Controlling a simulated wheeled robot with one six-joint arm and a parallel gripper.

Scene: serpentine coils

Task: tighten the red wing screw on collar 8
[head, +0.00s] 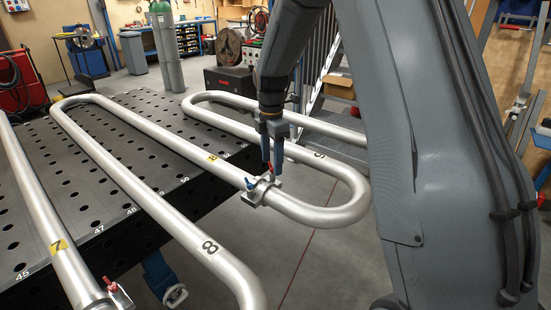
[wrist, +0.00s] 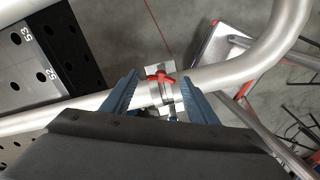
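The metal collar (head: 261,190) sits around the silver pipe near the front bend of a coil. A yellow tag (head: 212,157) by it is too small to read surely. My gripper (head: 272,160) points down from above, fingers close around or just over the red wing screw. In the wrist view, the red wing screw (wrist: 162,78) lies between the two blue fingers, apart from both. My gripper (wrist: 165,88) is open and empty.
A second collar (head: 112,297) with a red screw is at the bottom left, near yellow tag 7 (head: 59,246). The pipe loops lie over a black perforated table (head: 90,205). Open floor (head: 310,255) lies below the collar at right. Stairs (head: 335,100) stand behind.

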